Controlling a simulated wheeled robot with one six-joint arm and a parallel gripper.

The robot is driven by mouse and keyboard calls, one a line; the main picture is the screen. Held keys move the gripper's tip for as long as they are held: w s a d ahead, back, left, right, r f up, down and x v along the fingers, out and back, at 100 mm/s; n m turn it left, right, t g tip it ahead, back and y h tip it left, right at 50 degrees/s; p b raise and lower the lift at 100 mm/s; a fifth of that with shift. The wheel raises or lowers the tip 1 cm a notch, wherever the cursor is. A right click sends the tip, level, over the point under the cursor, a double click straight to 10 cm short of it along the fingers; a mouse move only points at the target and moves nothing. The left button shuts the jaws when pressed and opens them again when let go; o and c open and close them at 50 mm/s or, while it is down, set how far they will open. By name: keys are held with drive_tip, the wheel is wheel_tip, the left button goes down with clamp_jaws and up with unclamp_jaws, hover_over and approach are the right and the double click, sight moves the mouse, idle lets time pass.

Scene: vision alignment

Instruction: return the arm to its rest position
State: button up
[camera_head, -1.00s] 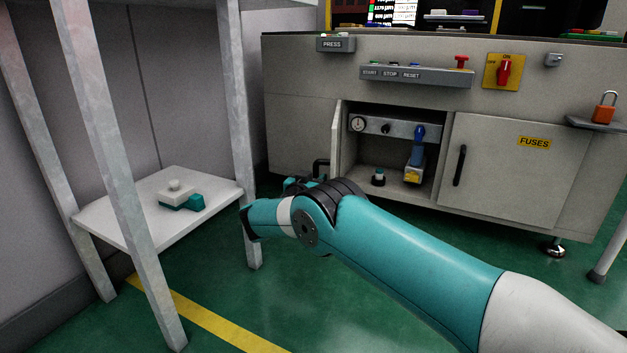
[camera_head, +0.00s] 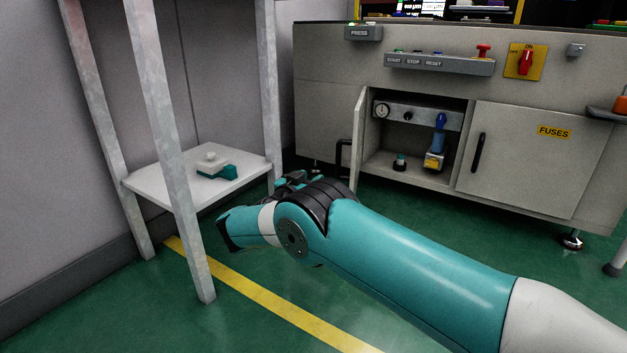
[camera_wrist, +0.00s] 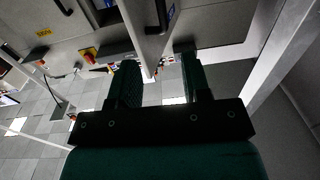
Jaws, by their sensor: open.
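My arm (camera_head: 420,245) reaches from the lower right to the middle of the head view, with its wrist end in front of the cabinet and to the right of the shelf stand. My gripper (camera_wrist: 158,82) shows in the wrist view with its two dark green fingers wide apart and nothing between them. Past the fingers, the wrist view shows grey cabinet panels and the open door, tilted. In the head view the fingers are mostly hidden behind the wrist, so their exact place is unclear.
A metal shelf stand (camera_head: 178,205) on the left holds a white-and-teal part (camera_head: 215,168) on its low shelf. The grey cabinet (camera_head: 340,70) has an open door (camera_head: 358,135) near my wrist. Green floor with a yellow line (camera_head: 270,303) lies clear below the arm.

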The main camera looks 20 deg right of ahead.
drive_tip(key=shift+a, duration=0.1)
drive_tip(key=s+r+n+g+y+p, duration=0.25)
drive_tip(key=r+y+p, duration=0.35)
drive_tip(key=r, duration=0.5)
drive_tip(key=s+r+n+g+y+p, duration=0.2)
drive_tip(key=s+r+n+y+p, duration=0.1)
drive_tip(key=r+p, duration=0.65)
drive_tip(key=s+a+r+n+g+y+p, duration=0.1)
drive_tip(key=s+r+n+g+y+p, duration=0.45)
drive_tip(key=s, duration=0.85)
drive_tip(key=s+a+r+n+p, duration=0.2)
drive_tip(key=s+r+p, duration=0.2)
drive_tip(key=s+r, duration=0.75)
drive_tip(key=s+a+r+n+g+y+p, duration=0.1)
drive_tip(key=s+r+n+g+y+p, duration=0.3)
drive_tip(key=s, duration=1.3)
wheel_tip(320, 180, up, 37)
drive_tip(key=t+h+p, duration=0.1)
drive_tip(key=p, duration=3.6)
drive_tip(key=shift+w+m, duration=0.3)
drive_tip(key=shift+w, duration=0.05)
drive_tip(key=shift+a+r, duration=0.1)
drive_tip(key=shift+a, duration=0.1)
